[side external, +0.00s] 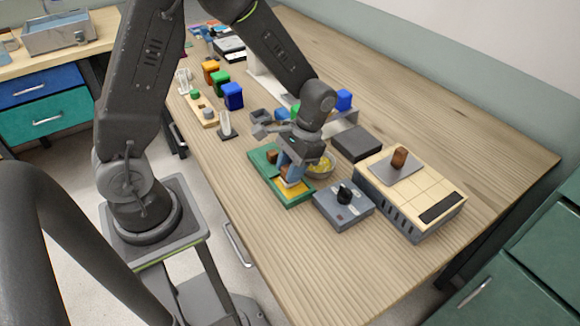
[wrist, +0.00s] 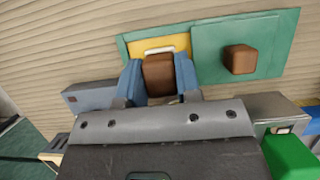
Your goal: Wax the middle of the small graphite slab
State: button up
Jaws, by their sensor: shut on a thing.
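My gripper (wrist: 158,82) is shut on a brown block (wrist: 158,75), held between its blue fingers over the yellow pad (wrist: 148,45) of a green board (wrist: 208,30). I cannot tell whether the block touches the pad. A pale strip shows just beyond the block. A second brown block (wrist: 240,59) sits on the green part of the board. In the side view my gripper (side external: 291,178) is over the board's near end. A dark grey slab (side external: 357,144) lies behind it, and a smaller dark plate (side external: 231,132) bears a pale upright piece. I cannot tell which is the small graphite slab.
A bowl with yellow contents (side external: 320,164) stands close beside my gripper. A grey box with a black knob (side external: 344,194) and a tiled unit (side external: 427,190) with a grey plate and brown block stand right. Coloured blocks (side external: 232,96) stand farther left. The table's front right is clear.

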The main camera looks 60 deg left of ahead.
jog(key=shift+f, duration=0.6)
dwell(1.2)
jog(key=shift+r, duration=3.55)
